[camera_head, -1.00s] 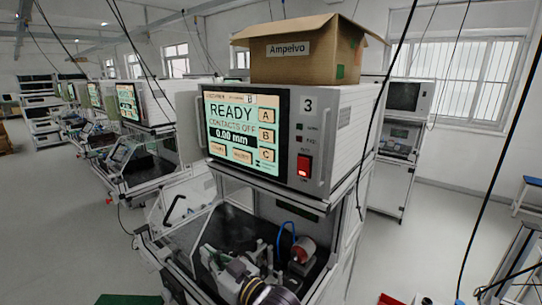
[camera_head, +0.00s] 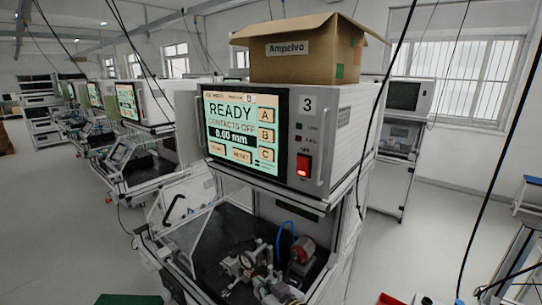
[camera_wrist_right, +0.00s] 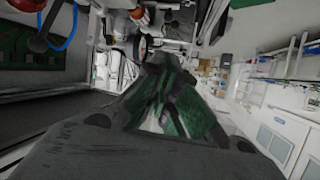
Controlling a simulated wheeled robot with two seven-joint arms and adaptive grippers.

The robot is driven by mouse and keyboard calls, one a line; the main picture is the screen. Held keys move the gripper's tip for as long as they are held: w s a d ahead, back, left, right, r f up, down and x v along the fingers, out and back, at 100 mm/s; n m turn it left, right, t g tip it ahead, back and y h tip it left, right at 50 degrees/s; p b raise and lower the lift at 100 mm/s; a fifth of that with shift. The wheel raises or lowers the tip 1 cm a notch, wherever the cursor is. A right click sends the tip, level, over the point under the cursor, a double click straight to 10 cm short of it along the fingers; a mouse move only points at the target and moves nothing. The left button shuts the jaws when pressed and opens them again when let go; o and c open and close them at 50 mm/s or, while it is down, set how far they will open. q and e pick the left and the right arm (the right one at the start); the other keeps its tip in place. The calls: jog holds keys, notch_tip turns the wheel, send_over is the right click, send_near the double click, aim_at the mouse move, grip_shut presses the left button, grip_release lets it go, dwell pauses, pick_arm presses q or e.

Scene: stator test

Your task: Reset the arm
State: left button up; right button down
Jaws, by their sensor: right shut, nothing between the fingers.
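The hose also shows in the wrist view (camera_wrist_right: 70,30). The station's screen (camera_head: 238,127) reads READY, CONTACTS OFF, 0.00 mm. My left gripper is out of view.
An open cardboard box (camera_head: 306,60) labelled Ampelvo stands on the cabinet (camera_head: 345,135) numbered 3. A red lit switch (camera_head: 304,168) is beside the screen. A clear cover (camera_head: 200,205) stands raised at the left of the bay. Other stations (camera_head: 147,106) line the left; floor between is clear.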

jog(key=s+d+f+m+g+h, duration=0.1)
jog(key=s+d+f+g+h, duration=0.15)
jog(key=s+d+f, duration=0.45)
jog(key=s+d+f+m+g+h, duration=0.25)
jog(key=s+d, duration=0.35)
jog(key=d, duration=0.4)
jog(key=s+d+f+m+g+h, duration=0.1)
jog(key=s+d+f+g+h, duration=0.15)
jog(key=s+d+f, duration=0.45)
notch_tip(320, 180, down, 30)
jog(key=s+d, duration=0.1)
jog(key=s+d+f+g, duration=0.1)
jog(key=s+d+f, duration=0.1)
jog(key=s+f, duration=0.8)
jog(key=s+d+f+g, duration=0.1)
jog(key=s+d+f, duration=0.1)
jog(key=s+f, duration=0.8)
jog(key=s+n, duration=0.1)
jog(key=s, duration=0.2)
jog(key=shift+f, duration=0.15)
